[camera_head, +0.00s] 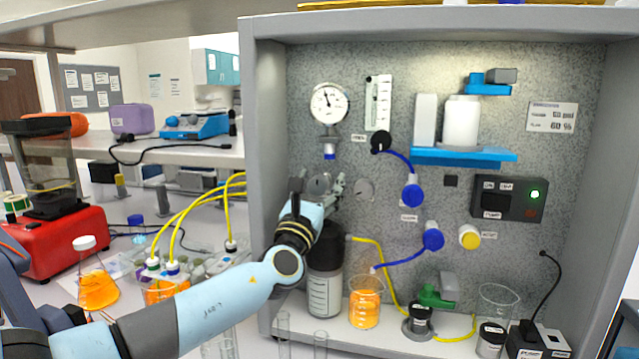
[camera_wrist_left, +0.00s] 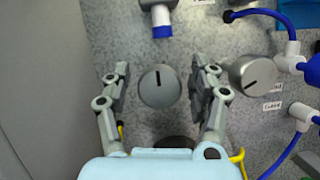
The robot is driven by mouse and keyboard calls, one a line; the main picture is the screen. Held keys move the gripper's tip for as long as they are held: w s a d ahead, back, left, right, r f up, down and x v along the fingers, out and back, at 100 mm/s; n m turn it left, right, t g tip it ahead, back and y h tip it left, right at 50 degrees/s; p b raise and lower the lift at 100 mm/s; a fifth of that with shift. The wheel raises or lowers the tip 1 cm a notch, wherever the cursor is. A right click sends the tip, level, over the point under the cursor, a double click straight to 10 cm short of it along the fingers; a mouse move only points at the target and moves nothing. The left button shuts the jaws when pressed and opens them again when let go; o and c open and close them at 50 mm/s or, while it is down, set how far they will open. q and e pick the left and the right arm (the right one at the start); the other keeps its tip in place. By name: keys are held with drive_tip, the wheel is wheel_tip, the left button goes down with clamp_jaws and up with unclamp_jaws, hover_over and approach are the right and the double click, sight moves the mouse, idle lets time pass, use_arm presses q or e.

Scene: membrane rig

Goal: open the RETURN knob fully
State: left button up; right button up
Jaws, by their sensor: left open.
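Two round grey knobs sit on the speckled panel. The left knob (camera_wrist_left: 160,87) lies between the open fingers of my left gripper (camera_head: 321,186) in the left wrist view, with a visible gap on both sides. Its dark mark points straight up. The right knob (camera_wrist_left: 252,75) is just outside the right finger, its mark slanted. In the head view the left knob (camera_head: 319,183) is partly covered by the gripper, and the right knob (camera_head: 364,190) is beside it. I cannot read which knob is labelled RETURN. My right gripper is out of view.
A pressure gauge (camera_head: 329,103) with a blue-tipped fitting is above the knobs. Blue tubing (camera_head: 398,160) runs to the right. A dark-capped bottle (camera_head: 324,285) and an orange beaker (camera_head: 366,303) stand below. The cabinet's left wall (camera_head: 262,150) is close to my left arm.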

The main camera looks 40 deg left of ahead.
use_arm(q)
drive_tip(key=c, duration=1.2)
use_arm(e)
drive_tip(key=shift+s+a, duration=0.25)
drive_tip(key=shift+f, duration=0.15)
